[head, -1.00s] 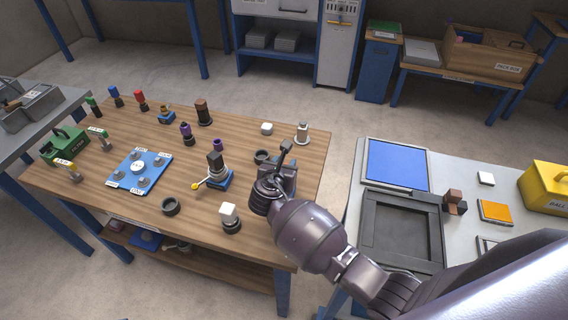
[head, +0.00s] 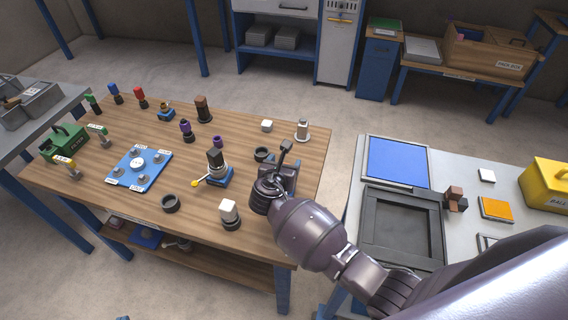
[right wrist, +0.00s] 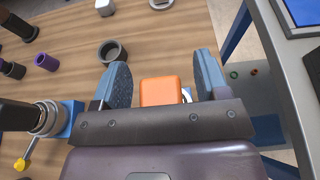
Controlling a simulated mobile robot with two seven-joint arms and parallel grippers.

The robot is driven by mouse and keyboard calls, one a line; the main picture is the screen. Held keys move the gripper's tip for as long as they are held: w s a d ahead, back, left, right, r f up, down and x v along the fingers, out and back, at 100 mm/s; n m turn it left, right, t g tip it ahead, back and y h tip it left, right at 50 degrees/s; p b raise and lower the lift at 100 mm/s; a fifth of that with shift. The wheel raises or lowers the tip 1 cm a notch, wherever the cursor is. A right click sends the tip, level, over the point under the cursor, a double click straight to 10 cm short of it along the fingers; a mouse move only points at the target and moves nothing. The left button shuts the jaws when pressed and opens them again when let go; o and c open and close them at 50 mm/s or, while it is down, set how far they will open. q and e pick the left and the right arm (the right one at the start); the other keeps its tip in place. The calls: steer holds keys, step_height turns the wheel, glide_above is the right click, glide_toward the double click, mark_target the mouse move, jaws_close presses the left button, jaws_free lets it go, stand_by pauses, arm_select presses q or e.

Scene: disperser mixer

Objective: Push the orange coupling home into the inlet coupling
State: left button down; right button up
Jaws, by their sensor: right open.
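An orange block-like part (right wrist: 160,91), which looks like the orange coupling, lies between the fingers of my right gripper (right wrist: 163,84) in the right wrist view. The fingers are open, with a gap on each side of the part. In the head view my right gripper (head: 284,172) is over the right side of the wooden table and hides the orange part. A dark cylinder on a blue base (head: 218,178) stands to its left, with a yellow-knobbed lever. It also shows in the right wrist view (right wrist: 73,117). I cannot tell which piece is the inlet coupling. My left gripper is out of view.
The wooden table (head: 75,183) holds a blue labelled plate (head: 122,176), dark rings (head: 171,204) and a white-topped piece (head: 229,212) near my right gripper. A grey table (head: 470,240) with a dark frame tray (head: 432,225) stands to the right, across a gap.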

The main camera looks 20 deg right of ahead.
steer(key=v, duration=1)
steer(key=shift+s+a, duration=0.25)
steer(key=shift+s, duration=0.05)
steer(key=shift+r, duration=0.1)
stand_by(0.5)
